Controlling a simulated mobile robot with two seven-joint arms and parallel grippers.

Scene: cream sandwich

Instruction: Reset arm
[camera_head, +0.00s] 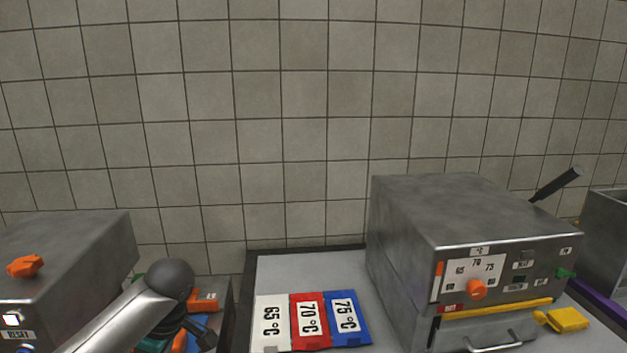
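A grey metal machine (65,250) with an orange knob (25,266) and a label reading RESET (18,335) stands at the left, cut off by the picture edge.
A metal box machine (450,215) with a temperature dial and orange knob (476,289) stands right. White, red and blue cards (346,318) marked 65, 70 and 75 °C lie on the counter (310,268). Its back part is clear. A yellow piece (568,319) is far right.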

